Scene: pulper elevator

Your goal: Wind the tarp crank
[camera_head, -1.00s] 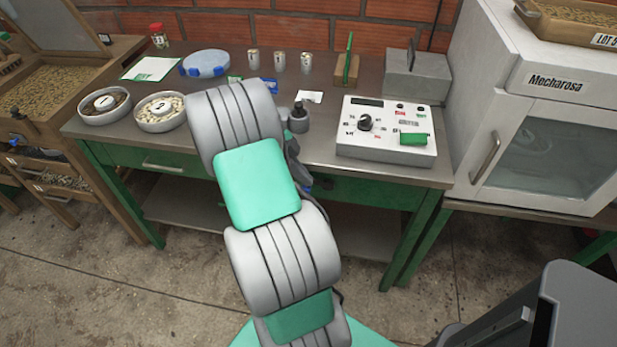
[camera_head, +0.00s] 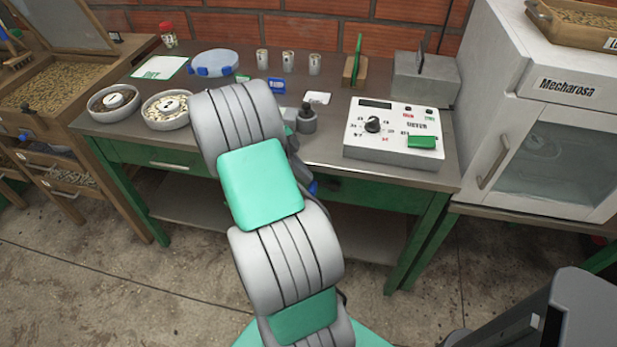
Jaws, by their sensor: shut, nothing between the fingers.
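I cannot make out a tarp or a tarp crank in this view. My arm rises through the middle of the picture, grey with green panels, and reaches over the front edge of the metal-topped workbench (camera_head: 340,151).
On the bench are a control box (camera_head: 365,152) with a dial, a grey block (camera_head: 420,85), two round bowls (camera_head: 163,121) (camera_head: 112,112) and several small cans. A white Mecharosa cabinet (camera_head: 580,120) stands right. A wooden tray (camera_head: 52,88) of beans is left. Concrete floor lies in front.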

